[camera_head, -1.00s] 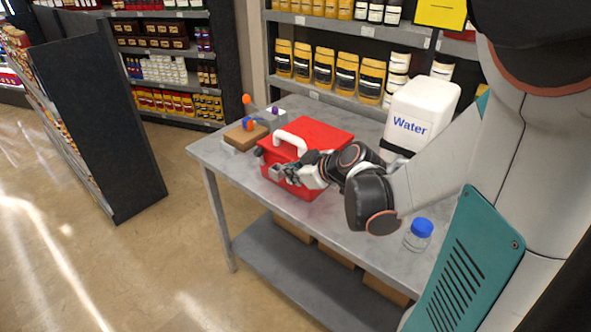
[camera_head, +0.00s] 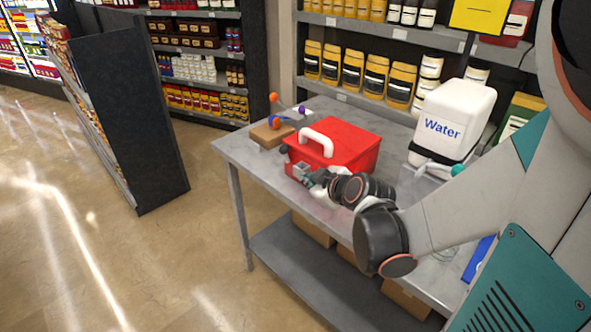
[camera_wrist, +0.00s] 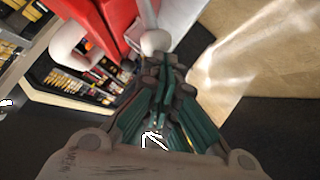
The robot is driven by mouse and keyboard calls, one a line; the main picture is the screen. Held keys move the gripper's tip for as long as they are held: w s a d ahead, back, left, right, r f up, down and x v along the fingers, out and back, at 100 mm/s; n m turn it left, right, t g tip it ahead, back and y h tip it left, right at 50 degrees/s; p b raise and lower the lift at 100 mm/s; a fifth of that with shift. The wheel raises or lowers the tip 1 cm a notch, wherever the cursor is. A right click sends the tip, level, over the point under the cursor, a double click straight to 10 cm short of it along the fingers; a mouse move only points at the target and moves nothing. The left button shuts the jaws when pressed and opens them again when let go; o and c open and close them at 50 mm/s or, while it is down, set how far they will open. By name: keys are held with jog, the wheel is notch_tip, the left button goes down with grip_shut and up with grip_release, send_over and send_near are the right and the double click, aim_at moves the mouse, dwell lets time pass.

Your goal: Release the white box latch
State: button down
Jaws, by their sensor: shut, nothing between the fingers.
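The red box (camera_head: 345,143) stands on the grey table with its lid down and a white handle (camera_head: 316,141) on top. A white rounded part (camera_wrist: 155,42), which looks like the latch, sits at the box's edge just beyond my fingertips. My gripper (camera_head: 311,176) is at the box's front side. In the wrist view my gripper (camera_wrist: 166,82) is shut and empty, very close to the white part; I cannot tell whether they touch.
A brown block (camera_head: 271,134) with orange and blue balls stands left of the box on the table (camera_head: 240,150). A white Water canister (camera_head: 452,118) stands to the right. Stocked shelves (camera_head: 365,75) are behind. Open floor (camera_head: 110,250) lies to the left.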

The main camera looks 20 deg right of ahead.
jog(key=shift+s+a+f+b, duration=0.2)
jog(key=shift+a+f+b, duration=0.35)
jog(key=shift+f+b, duration=0.3)
jog(key=shift+d, duration=0.1)
dwell(1.1)
jog(key=shift+w+d, duration=0.2)
jog(key=shift+d, duration=0.3)
